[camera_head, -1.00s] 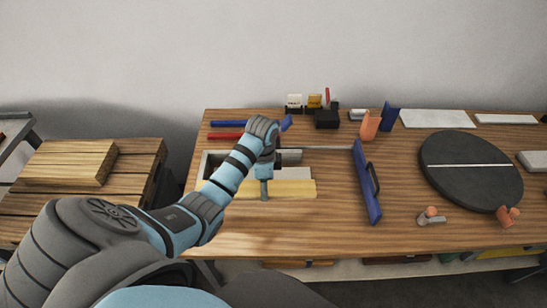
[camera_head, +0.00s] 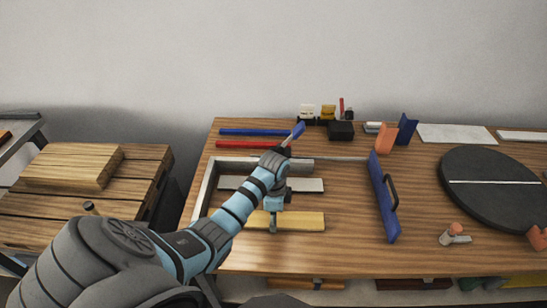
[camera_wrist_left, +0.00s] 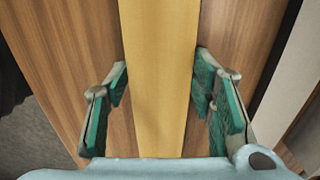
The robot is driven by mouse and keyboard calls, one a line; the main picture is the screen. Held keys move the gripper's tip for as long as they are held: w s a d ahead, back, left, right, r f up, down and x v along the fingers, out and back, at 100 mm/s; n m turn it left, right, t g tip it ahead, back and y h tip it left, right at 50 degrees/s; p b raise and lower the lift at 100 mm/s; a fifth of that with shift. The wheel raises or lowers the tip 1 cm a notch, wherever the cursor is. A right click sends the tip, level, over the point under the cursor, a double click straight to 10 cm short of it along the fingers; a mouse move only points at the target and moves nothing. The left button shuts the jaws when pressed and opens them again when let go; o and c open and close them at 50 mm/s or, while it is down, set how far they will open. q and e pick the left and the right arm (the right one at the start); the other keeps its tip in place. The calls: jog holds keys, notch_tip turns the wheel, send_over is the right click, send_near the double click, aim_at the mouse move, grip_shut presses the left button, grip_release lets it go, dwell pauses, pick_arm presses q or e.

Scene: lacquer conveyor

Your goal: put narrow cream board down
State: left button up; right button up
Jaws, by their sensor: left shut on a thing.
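The narrow cream board (camera_head: 305,221) lies across the near part of the clamp frame area, level with the table. My left gripper (camera_head: 273,226) points down over it and is shut on it. In the left wrist view the board (camera_wrist_left: 158,70) runs between the two green-padded fingers (camera_wrist_left: 160,85), one along each long edge. I cannot tell whether its underside touches the table. A pale grey board (camera_head: 306,185) lies behind it, with a strip of bare wood between them. My arm hides parts of both boards. My right gripper is not in view.
A grey clamp bar (camera_head: 205,187) and a blue handled plate (camera_head: 385,198) flank the boards. A black turntable (camera_head: 490,175) stands right. Blue (camera_head: 250,132) and red (camera_head: 240,144) bars lie behind. Bare table (camera_head: 350,245) shows in front.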

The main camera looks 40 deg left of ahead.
pick_arm(q)
jog(key=shift+w+f, duration=0.1)
jog(key=o, duration=1.5)
jog(key=shift+a, duration=0.1)
notch_tip(320, 180, up, 12)
jog(key=p, duration=0.3)
jog(key=shift+r+p, duration=0.25)
jog(key=shift+p, duration=0.1)
jog(key=shift+f, duration=0.1)
